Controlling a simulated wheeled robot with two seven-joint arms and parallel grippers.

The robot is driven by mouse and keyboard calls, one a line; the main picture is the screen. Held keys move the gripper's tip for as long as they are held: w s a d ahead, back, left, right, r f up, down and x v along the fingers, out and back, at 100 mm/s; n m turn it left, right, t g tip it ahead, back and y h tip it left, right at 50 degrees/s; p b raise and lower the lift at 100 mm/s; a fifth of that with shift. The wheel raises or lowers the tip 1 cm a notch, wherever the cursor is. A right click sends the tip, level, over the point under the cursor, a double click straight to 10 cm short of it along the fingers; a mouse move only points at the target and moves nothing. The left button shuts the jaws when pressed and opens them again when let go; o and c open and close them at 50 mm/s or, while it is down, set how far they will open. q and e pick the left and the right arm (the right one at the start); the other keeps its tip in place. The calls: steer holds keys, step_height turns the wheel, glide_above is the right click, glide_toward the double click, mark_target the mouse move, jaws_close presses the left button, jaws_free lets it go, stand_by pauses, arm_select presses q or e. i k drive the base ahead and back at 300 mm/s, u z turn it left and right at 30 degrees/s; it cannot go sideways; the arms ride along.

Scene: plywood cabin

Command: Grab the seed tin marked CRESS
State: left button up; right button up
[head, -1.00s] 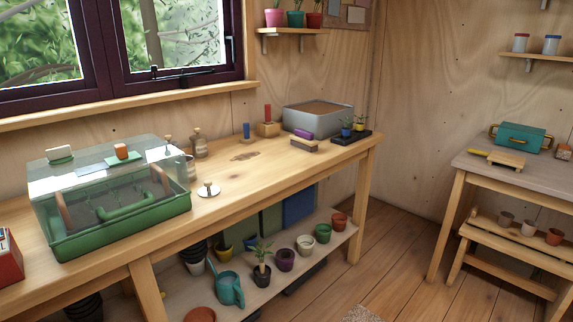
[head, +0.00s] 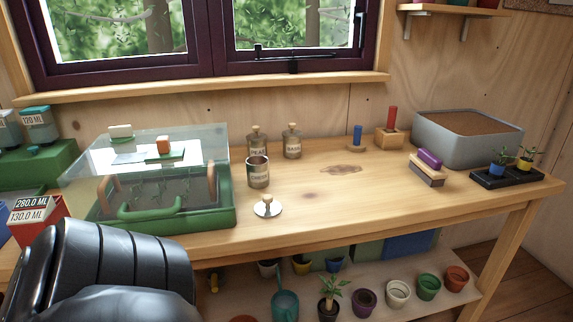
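The seed tin marked CRESS (head: 258,174) stands upright and open-topped on the workbench (head: 330,205), just right of the green propagator. A round metal lid with a wooden knob (head: 267,207) lies on the bench in front of it. Two more tins with knobbed lids on stand behind: one (head: 257,143) whose label seems to start with PEA, and one (head: 292,142) whose label seems to read BASIL. A dark link of my arm fills the lower left. Neither gripper shows in the head view.
The green propagator with a clear cover (head: 178,215) stands close left of the tin. A red box with volume labels (head: 38,215) is further left. A blue peg on a wooden base (head: 357,138), a brush (head: 428,167) and a grey bin (head: 466,140) stand right. The bench's middle is clear.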

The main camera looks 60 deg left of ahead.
mark_target(257, 167)
steer(key=u, duration=1.95)
